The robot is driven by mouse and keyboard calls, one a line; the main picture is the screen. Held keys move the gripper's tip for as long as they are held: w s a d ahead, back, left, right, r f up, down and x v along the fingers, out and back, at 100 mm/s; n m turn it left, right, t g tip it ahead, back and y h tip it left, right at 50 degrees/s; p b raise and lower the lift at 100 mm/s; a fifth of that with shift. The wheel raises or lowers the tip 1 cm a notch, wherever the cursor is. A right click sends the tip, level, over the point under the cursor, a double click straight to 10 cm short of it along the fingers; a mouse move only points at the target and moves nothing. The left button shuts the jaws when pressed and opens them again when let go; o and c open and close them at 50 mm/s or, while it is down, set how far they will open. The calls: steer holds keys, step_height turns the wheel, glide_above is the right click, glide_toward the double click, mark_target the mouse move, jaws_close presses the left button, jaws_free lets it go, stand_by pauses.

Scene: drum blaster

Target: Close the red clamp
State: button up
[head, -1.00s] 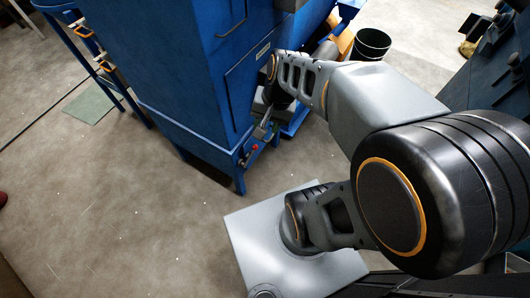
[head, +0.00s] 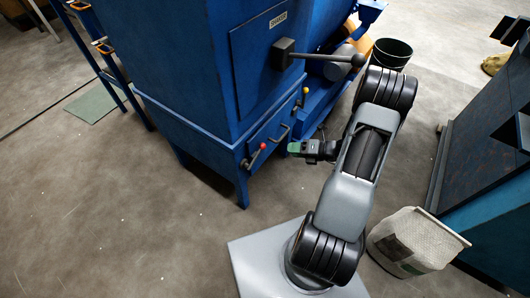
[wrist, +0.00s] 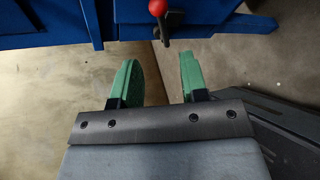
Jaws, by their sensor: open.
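The red clamp is a dark lever with a red ball knob (head: 262,146) low on the front of the blue machine (head: 185,75), near its corner. In the wrist view the knob (wrist: 157,7) shows at the top edge, its dark lever hanging below, beyond the gap between my fingers. My gripper (head: 292,148) has green fingers and is to the right of the knob in the head view, apart from it. In the wrist view my gripper (wrist: 163,80) is open, with nothing between the fingers.
A yellow-knobbed lever (head: 305,91) and a black handle (head: 281,132) sit right of the clamp. A long black lever (head: 318,56) juts out above. A black bin (head: 391,53) and a white bag (head: 413,243) stand to the right.

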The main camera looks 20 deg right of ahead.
mark_target(256, 157)
steer(key=b+x, duration=0.3)
steer(key=x, duration=0.9)
steer(key=shift+a, duration=0.25)
steer(key=shift+w, duration=0.1)
jaws_close()
